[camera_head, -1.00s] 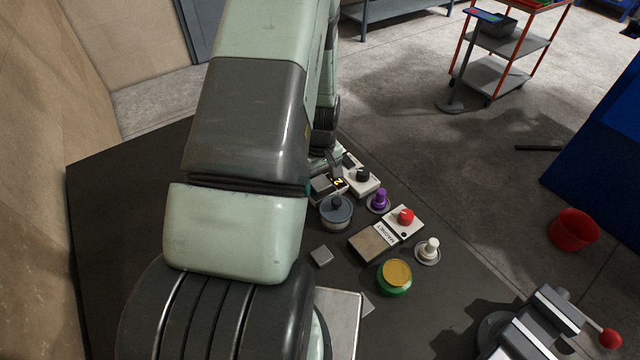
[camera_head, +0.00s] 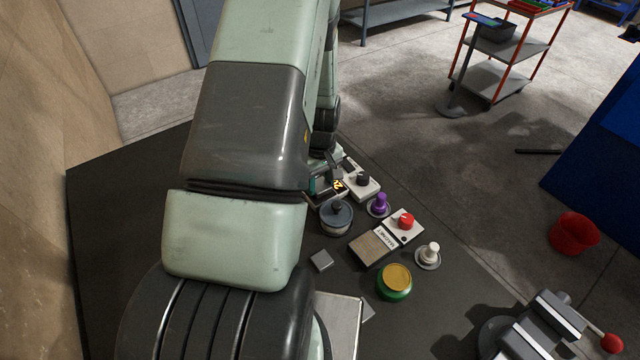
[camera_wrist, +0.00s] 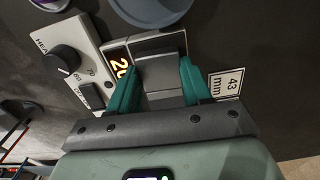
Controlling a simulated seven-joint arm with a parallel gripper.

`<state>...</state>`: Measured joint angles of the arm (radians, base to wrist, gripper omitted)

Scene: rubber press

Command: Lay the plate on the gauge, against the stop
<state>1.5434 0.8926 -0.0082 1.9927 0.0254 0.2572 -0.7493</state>
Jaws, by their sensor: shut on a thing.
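In the wrist view my gripper (camera_wrist: 160,68) has its two teal fingers closed on the sides of a grey metal plate (camera_wrist: 160,80). The plate is at the gauge (camera_wrist: 117,53), which has a lit amber display beside the left finger. The gauge also shows in the head view (camera_head: 340,186), where my arm hides most of the gripper and the plate. A darker grey face (camera_wrist: 158,43) lies just beyond the plate; I cannot tell whether it is the stop, or whether the plate touches it or rests flat.
A "43 mm" card (camera_wrist: 226,84) lies right of the fingers. A heater box with a black knob (camera_wrist: 66,60) stands left. A round grey-blue pot (camera_head: 336,217), purple knob (camera_head: 380,204), magnet box (camera_head: 376,246), green-yellow tin (camera_head: 395,281) and loose grey piece (camera_head: 321,261) are nearby.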

